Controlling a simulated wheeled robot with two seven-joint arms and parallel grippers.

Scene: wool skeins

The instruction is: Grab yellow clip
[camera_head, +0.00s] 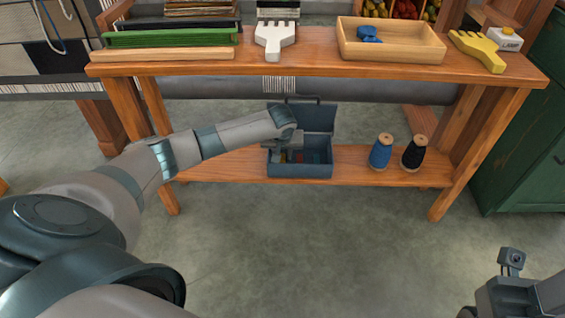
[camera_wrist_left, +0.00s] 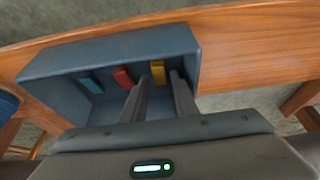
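The yellow clip (camera_wrist_left: 158,72) stands in the open blue-grey box (camera_wrist_left: 60,65), near the right end in the left wrist view. A red clip (camera_wrist_left: 123,77) and a teal clip (camera_wrist_left: 91,84) are to its left. My left gripper (camera_wrist_left: 162,82) is open, its two fingers apart and reaching into the box. The yellow clip shows between and just beyond the fingertips; I see no grip on it. In the head view the left gripper (camera_head: 314,150) is over the box (camera_head: 300,171). Part of my right gripper's wrist (camera_head: 510,290) shows at the bottom right; its fingers cannot be made out.
The box sits on the wooden lower shelf (camera_head: 230,167), its raised lid (camera_head: 312,115) behind. A blue spool (camera_head: 381,152) and a black spool (camera_head: 413,154) stand to its right. The bench top (camera_head: 200,68) overhangs above. The floor in front is clear.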

